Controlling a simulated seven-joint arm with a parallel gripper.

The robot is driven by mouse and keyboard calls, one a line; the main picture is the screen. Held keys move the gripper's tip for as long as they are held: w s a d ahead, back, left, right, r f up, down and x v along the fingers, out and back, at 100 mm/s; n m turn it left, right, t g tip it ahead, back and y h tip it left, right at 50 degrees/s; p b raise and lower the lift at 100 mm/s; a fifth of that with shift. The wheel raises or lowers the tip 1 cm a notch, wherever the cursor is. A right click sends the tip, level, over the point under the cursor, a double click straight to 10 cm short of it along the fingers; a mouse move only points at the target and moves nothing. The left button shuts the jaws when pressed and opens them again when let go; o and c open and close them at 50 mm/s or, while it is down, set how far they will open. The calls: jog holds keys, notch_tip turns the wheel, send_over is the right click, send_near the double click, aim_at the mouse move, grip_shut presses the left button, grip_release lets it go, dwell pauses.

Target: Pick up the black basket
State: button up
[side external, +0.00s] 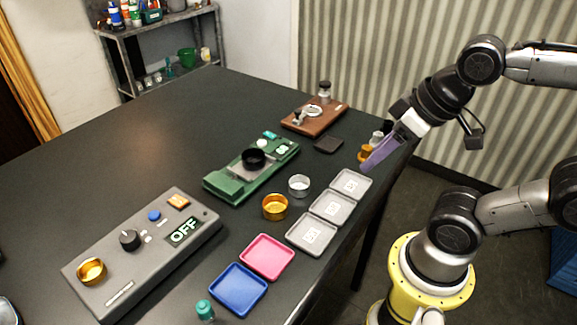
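A black round basket (253,158) sits on a green fixture (222,184) near the middle of the table. Its inside looks dark and I see no contents. My gripper (368,166), with purple fingers, points down and left over the table's right edge, well to the right of the black basket and apart from it. The fingers overlap in this view, so their opening does not show. I see nothing clearly held in them.
A silver basket (299,186) and a gold basket (274,207) stand between the fixture and three grey trays (312,235). Pink (267,257) and blue (238,290) trays, a grey control box (105,254) reading OFF and a brown wooden stand (315,121) surround them.

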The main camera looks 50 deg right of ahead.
jog(key=o, duration=0.7)
jog(key=shift+c, duration=0.2)
jog(key=w+r+m+g, duration=0.2)
jog(key=w+r+m, duration=0.3)
jog(key=w+m, duration=0.3)
jog(key=w+r+m+g, duration=0.1)
jog(key=w+r+m, duration=0.5)
jog(key=w, duration=0.3)
jog(key=m+g, duration=0.2)
jog(key=g, duration=0.1)
send_over(253, 150)
jog(key=s+a, duration=0.2)
notch_tip(253, 150, down, 16)
jog(key=shift+w+d+f, duration=0.1)
jog(key=shift+f, duration=1.55)
jog(key=shift+w+d+f, duration=0.1)
jog(key=shift+f, duration=1.5)
